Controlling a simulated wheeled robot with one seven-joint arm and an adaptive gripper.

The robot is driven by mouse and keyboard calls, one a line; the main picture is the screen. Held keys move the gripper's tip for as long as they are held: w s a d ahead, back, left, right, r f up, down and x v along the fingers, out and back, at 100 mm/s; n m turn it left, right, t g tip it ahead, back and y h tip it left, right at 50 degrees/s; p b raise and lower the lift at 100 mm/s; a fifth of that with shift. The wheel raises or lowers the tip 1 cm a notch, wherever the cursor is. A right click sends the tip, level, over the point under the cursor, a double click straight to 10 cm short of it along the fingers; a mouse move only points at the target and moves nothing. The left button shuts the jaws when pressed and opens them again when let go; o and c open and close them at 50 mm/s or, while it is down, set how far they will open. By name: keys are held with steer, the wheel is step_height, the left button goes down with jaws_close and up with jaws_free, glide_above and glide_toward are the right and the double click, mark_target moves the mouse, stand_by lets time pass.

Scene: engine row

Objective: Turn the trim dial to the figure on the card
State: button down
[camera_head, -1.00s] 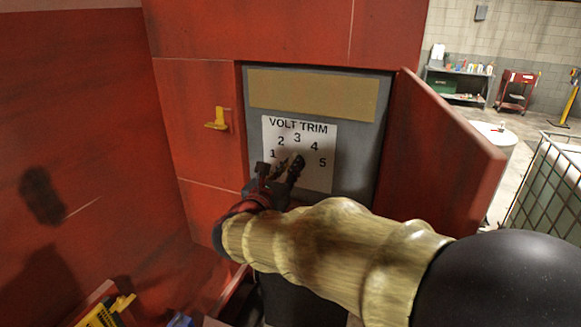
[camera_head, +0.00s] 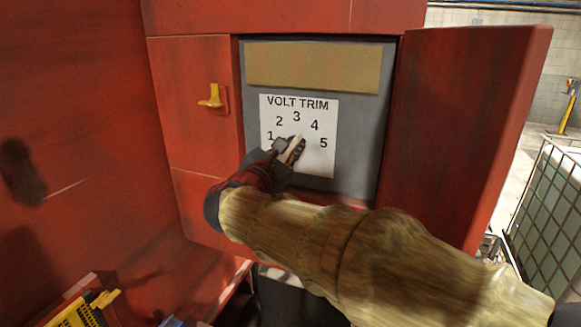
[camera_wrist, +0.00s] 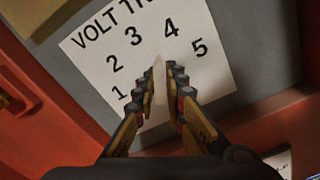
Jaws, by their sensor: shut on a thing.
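The white VOLT TRIM plate (camera_head: 318,160), with figures 1 to 5 in an arc, is on the grey panel inside the red cabinet; it also shows in the wrist view (camera_wrist: 212,82). The trim dial's pale pointer knob (camera_wrist: 160,85) stands between my fingertips, and a bit of it shows in the head view (camera_head: 293,146). My gripper (camera_head: 290,150) is shut on the knob, fingers on both sides in the wrist view (camera_wrist: 163,88). The knob's tip seems to point between 3 and 4. My fingers hide its base. I see no clearly readable card.
The red cabinet door (camera_head: 455,110) stands open on the right. A yellow latch handle (camera_head: 212,97) is on the left. A blank tan plate (camera_head: 312,67) sits above the dial plate. A white paper with unreadable marks (camera_wrist: 281,162) lies low at right in the wrist view.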

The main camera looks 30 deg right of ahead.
steer(key=m+b, duration=0.3)
steer(key=b, duration=0.2)
steer(key=m+b, duration=0.4)
steer(key=b, duration=0.2)
steer(key=f+m+b, duration=0.1)
steer(key=m+b, duration=0.2)
steer(key=b, duration=0.3)
steer(key=shift+s+d, duration=0.2)
steer(key=shift+s, duration=0.05)
steer(key=shift+m, duration=0.4)
steer(key=c, duration=1.8)
jaws_free()
steer(key=shift+c, duration=0.2)
steer(key=v, duration=1.2)
